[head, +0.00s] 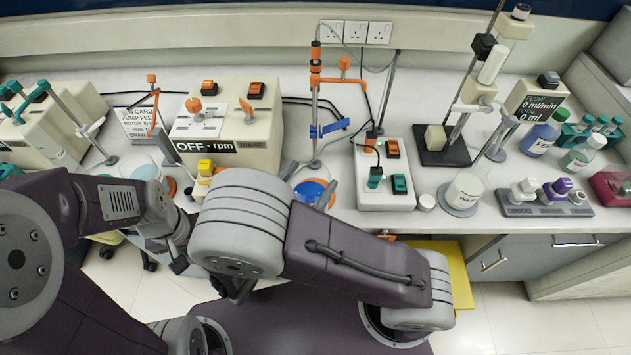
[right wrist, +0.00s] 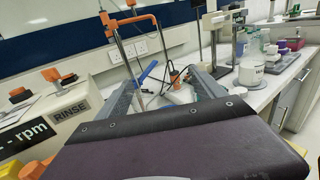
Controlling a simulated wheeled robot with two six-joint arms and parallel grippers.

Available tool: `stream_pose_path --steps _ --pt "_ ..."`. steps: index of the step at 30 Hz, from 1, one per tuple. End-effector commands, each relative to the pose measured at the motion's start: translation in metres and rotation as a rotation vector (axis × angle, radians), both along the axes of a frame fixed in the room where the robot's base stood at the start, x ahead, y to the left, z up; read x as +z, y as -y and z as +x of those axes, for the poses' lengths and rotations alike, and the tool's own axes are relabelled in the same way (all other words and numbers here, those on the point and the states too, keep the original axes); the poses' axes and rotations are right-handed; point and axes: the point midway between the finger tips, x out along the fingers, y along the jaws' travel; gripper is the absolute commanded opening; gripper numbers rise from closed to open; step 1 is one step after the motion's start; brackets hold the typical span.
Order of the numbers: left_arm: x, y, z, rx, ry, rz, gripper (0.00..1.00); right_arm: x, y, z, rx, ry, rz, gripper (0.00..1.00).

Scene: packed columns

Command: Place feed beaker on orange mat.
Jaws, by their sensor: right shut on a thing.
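My right gripper (head: 309,186) is at the bench in front of the clamp stand, partly behind my own right arm. In the right wrist view its two fingers (right wrist: 165,93) stand apart, with something pale between them, and it is shut on that thing. In the head view a beaker with blue contents (head: 310,187), taken to be the feed beaker, shows between the fingers.
The rpm box (head: 228,125) stands left of the right gripper. The clamp stand (head: 316,110) is close behind it. A white switch box (head: 384,170) is to the right. Another beaker (head: 148,170) stands left. A waste beaker (head: 464,190) stands on a grey mat farther right.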

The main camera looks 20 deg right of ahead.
Motion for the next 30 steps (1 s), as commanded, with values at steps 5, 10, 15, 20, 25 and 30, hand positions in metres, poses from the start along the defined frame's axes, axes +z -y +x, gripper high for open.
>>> stream_pose_path --steps 5,10,15,20,25,30 --pt "-0.007 0.0 0.0 0.0 0.0 0.0 0.43 -0.032 0.019 0.046 -0.008 -0.001 -0.003 0.06" --pt "-0.008 0.0 0.0 0.0 0.0 0.0 0.43 -0.049 0.029 0.076 -0.005 0.001 -0.001 0.06" --pt "-0.008 0.0 0.0 0.0 0.0 0.0 0.43 -0.053 0.031 0.084 -0.001 0.001 0.0 0.06" --pt "-0.013 0.0 0.0 0.0 0.0 0.0 0.43 -0.077 0.031 0.084 -0.001 -0.001 -0.003 0.06" --pt "-0.014 0.0 0.0 0.0 0.0 0.0 0.43 -0.093 0.03 0.084 -0.001 0.001 -0.001 0.06" --pt "-0.014 0.0 0.0 0.0 0.0 0.0 0.43 -0.093 0.03 0.083 -0.001 0.001 0.0 0.06"
